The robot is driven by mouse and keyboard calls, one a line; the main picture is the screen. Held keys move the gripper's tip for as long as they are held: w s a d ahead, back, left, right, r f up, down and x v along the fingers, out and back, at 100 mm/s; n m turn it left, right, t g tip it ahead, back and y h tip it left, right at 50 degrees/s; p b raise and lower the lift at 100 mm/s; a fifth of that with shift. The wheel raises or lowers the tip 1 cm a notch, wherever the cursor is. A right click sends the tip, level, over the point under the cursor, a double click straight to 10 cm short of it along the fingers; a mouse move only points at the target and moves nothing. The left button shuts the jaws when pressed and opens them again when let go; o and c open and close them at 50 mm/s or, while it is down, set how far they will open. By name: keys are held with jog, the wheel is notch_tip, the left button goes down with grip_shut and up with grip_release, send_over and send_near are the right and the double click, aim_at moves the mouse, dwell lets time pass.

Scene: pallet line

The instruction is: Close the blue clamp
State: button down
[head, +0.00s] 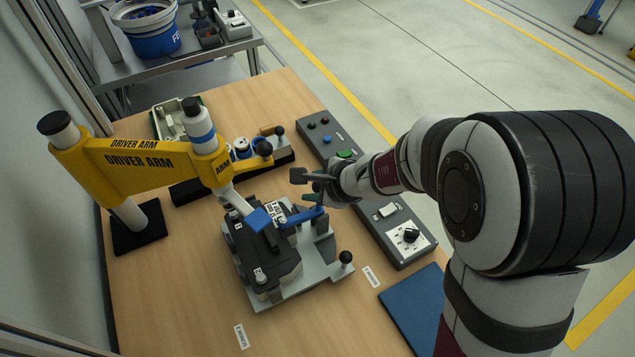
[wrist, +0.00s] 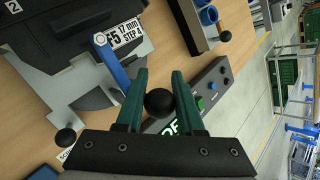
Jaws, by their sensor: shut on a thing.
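The blue clamp (head: 303,216) is on the right side of a grey fixture (head: 300,285) that holds a dark part (head: 262,262). Its blue lever also shows in the wrist view (wrist: 113,64), running from a bolt down to the left finger. My gripper (head: 314,190) is at the lever's outer end. In the wrist view its green fingers (wrist: 160,95) are shut on a black ball knob (wrist: 160,102), apparently the clamp's handle. The join between knob and lever is hidden behind the left finger.
A yellow driver arm (head: 140,160) reaches over the fixture from the left. A second fixture (head: 240,160) stands behind. A grey control panel (head: 400,230) with a dial and a blue mat (head: 415,308) are at right. The table's front left (head: 170,300) is clear.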

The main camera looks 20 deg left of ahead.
jog(key=shift+s+f+h, duration=0.15)
jog(key=shift+s+h, duration=0.05)
jog(key=shift+h, duration=0.1)
dwell(0.4)
jog(key=c, duration=0.5)
grip_release()
jog(key=shift+c, duration=0.2)
jog(key=v, duration=1.6)
jog(key=s+d+f+n+g+h, duration=0.2)
jog(key=s+d+n, duration=0.2)
jog(key=s, duration=0.5)
jog(key=s+d+f+n+g+h, duration=0.2)
jog(key=s+d+n, duration=0.3)
jog(key=s+d, duration=0.3)
jog(key=shift+s+d+n+g, duration=0.3)
jog(key=shift+s, duration=0.75)
